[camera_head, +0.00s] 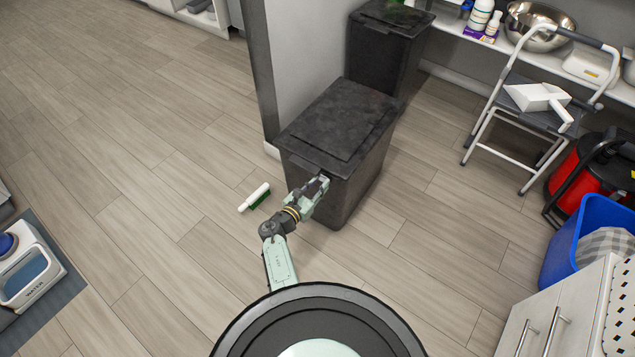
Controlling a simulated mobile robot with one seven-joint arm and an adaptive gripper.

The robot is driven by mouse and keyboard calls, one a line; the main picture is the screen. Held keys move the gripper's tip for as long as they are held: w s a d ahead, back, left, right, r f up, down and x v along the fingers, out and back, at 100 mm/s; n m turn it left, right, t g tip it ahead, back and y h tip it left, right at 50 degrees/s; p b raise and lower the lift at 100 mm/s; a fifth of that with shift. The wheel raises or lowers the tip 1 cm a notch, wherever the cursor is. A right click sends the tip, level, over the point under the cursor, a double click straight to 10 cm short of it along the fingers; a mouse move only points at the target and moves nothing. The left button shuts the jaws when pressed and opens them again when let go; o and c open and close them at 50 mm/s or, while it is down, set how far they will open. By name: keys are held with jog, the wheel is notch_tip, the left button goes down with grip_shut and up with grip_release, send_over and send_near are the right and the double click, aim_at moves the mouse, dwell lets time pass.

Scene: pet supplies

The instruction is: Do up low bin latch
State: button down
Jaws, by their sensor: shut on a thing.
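The low bin (368,178) is a dark grey box with a flat lid (338,122), standing on the floor near the middle of the camera_head view. Its lid lies down on the body. My gripper (322,184) is at the upper front side of the bin, just below the lid's front edge. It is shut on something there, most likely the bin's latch. The latch itself is hidden by the gripper fingers, so I cannot tell its position.
A second dark bin (384,50) stands behind. A white-and-green brush (255,197) lies on the floor left of my gripper. A step stool (540,110) with a white scoop, a red-and-black vacuum (590,180) and a blue tub (575,240) stand right. The left floor is mostly clear.

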jog(key=c, duration=1.3)
grip_release()
jog(key=v, duration=1.2)
